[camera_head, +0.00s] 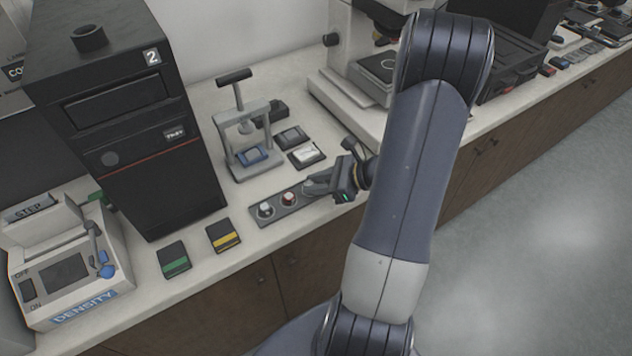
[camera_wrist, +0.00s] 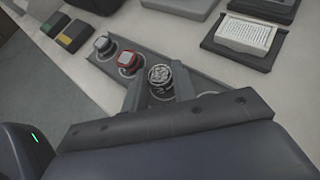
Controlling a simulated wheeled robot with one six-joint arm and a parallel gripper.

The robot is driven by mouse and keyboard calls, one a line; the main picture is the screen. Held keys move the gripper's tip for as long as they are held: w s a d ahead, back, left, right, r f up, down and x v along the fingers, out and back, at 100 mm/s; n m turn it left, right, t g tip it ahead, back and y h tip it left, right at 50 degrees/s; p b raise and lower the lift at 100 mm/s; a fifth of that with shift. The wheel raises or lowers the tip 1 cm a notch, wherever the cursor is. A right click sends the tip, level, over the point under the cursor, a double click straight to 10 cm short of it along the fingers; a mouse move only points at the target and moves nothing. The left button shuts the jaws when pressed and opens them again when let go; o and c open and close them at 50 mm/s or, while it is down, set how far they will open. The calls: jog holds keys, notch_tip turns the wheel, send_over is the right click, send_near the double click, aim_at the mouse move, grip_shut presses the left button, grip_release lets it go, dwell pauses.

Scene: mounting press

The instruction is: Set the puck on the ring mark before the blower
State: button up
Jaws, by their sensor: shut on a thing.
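In the head view my gripper (camera_head: 312,188) is low over the right end of the holder (camera_head: 262,225), and this puck is mostly hidden. I cannot make out a blower for certain. A pale ring (camera_head: 388,64) shows on a dark plate of the machine at the back; I cannot tell if it is the ring mark.
A red-topped puck (camera_head: 289,199) and a blue-grey one (camera_head: 265,210) sit in the holder. A small hand press (camera_head: 241,130) stands behind it, beside a tray with a white block (camera_head: 307,154). Yellow (camera_head: 223,236) and green (camera_head: 174,260) striped boxes lie left.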

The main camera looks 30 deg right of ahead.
jog(key=shift+f, duration=0.1)
jog(key=shift+f, duration=0.15)
jog(key=o, duration=1)
jog(key=shift+c, duration=0.2)
